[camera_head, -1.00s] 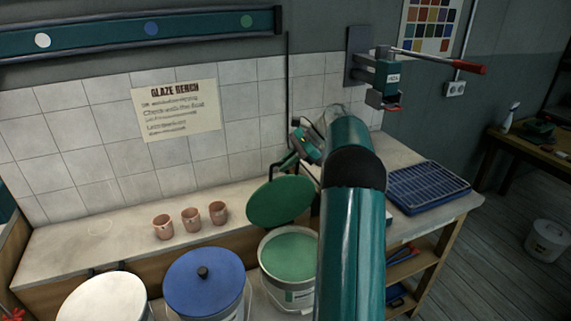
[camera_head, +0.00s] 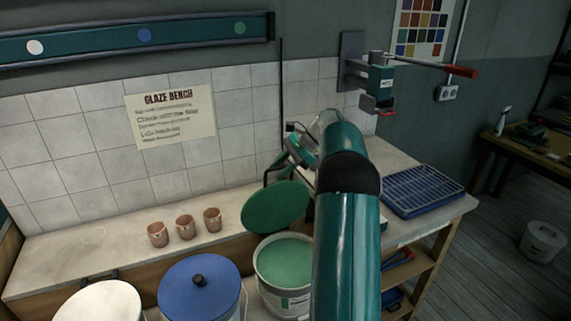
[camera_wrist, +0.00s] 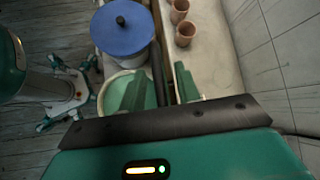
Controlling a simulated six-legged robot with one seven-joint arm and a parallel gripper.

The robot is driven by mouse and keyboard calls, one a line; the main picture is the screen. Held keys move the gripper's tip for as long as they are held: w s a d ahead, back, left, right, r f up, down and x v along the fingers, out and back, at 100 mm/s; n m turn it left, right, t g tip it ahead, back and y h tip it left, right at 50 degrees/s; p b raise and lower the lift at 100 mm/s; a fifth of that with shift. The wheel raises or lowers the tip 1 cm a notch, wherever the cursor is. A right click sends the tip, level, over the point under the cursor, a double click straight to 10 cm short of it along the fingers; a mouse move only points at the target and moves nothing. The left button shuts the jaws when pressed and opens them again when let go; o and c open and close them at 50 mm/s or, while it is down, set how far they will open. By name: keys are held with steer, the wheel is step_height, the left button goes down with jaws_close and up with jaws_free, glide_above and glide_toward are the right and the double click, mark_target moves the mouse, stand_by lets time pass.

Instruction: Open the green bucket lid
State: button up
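The green bucket (camera_head: 298,303) stands in front of the bench, with green glaze showing inside its rim. Its green lid (camera_head: 275,208) is raised and steeply tilted behind the opening, its flat face towards the head camera. My gripper (camera_head: 277,172) is just above and behind the lid. In the wrist view the gripper's green fingers (camera_wrist: 160,82) stand apart, with a dark narrow strip between them that may be the lid edge-on. I see no clear grip on the lid. The bucket also shows in the wrist view (camera_wrist: 113,84), partly covered by a finger.
A blue-lidded bucket (camera_head: 199,286) and a white-lidded bucket (camera_head: 100,300) stand to the left. Several small clay cups (camera_head: 185,227) are on the bench (camera_head: 70,250). A blue rack tray (camera_head: 423,190) lies right of my arm, below a wall-mounted press (camera_head: 378,80).

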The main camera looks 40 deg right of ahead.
steer(key=v, duration=1.3)
steer(key=shift+d+r, duration=0.2)
steer(key=shift+r, duration=0.1)
steer(key=shift+s, duration=0.1)
steer(key=w+a+r+n+g+h, duration=0.1)
steer(key=a+r+n+h, duration=0.2)
steer(key=a, duration=0.7)
steer(key=w+a+r+n, duration=0.2)
steer(key=a+r, duration=0.2)
steer(key=a, duration=0.6)
steer(key=s+a+n+h, duration=0.3)
steer(key=s+a+n, duration=0.35)
steer(key=a, duration=0.75)
steer(key=s+a+f+n+t+h, duration=0.1)
steer(key=s+a+f+n, duration=0.3)
steer(key=s, duration=0.6)
steer(key=s+a+f+n+h, duration=0.1)
steer(key=s+a+f+n, duration=0.3)
steer(key=s+a+f, duration=0.3)
steer(key=s, duration=0.3)
steer(key=shift+f+t, duration=0.4)
